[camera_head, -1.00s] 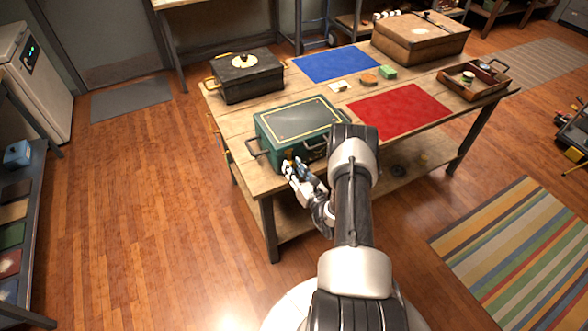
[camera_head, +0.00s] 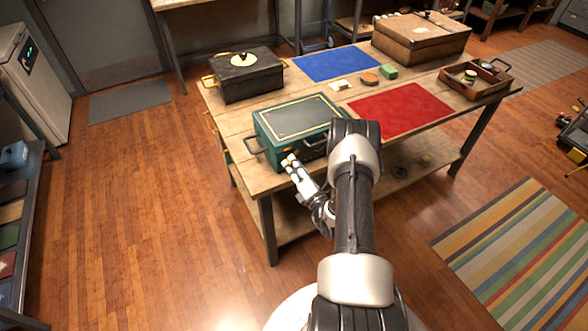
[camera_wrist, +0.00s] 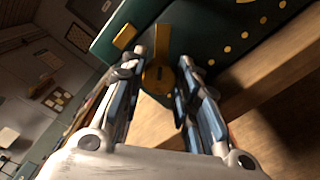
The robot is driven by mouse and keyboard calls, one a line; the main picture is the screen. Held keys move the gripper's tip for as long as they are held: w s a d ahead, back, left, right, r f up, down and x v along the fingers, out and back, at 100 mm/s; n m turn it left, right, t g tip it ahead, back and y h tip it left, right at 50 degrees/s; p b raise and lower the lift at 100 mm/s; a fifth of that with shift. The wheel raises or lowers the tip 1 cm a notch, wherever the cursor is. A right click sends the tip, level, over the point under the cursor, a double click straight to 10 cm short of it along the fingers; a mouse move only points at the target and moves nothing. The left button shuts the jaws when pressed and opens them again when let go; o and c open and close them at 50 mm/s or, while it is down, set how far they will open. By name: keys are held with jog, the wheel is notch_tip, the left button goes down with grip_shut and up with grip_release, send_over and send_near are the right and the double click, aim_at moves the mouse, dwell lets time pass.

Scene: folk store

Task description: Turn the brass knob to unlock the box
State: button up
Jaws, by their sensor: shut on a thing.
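The green metal box (camera_head: 262,140) stands at the near edge of the wooden table, its lid down. It fills the top of the wrist view as a dark green wall (camera_wrist: 200,28) with brass studs. The brass knob (camera_wrist: 158,78) is on the box's front, with a long flat grip pointing up in the wrist view. My gripper (camera_wrist: 163,62) is at the box front, its two fingers on either side of the knob and shut on it. In the head view my gripper (camera_head: 289,160) hides the knob.
A black box (camera_head: 250,80) stands behind the green box. A red mat (camera_head: 400,110) and blue mat (camera_head: 338,63) lie on the table, with small blocks (camera_head: 388,72) between them. A wooden tray (camera_head: 475,80) and large brown case (camera_head: 420,38) stand farther right.

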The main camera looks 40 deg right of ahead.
jog(key=m, duration=0.3)
jog(key=shift+f+m+b, duration=0.1)
jog(key=shift+m+b, duration=0.25)
jog(key=shift+m, duration=0.05)
jog(key=shift+m+b, duration=0.3)
jog(key=shift+m, duration=1.7)
jog(key=shift+h, duration=0.3)
jog(key=o, duration=1.1)
jog(key=v, duration=1.2)
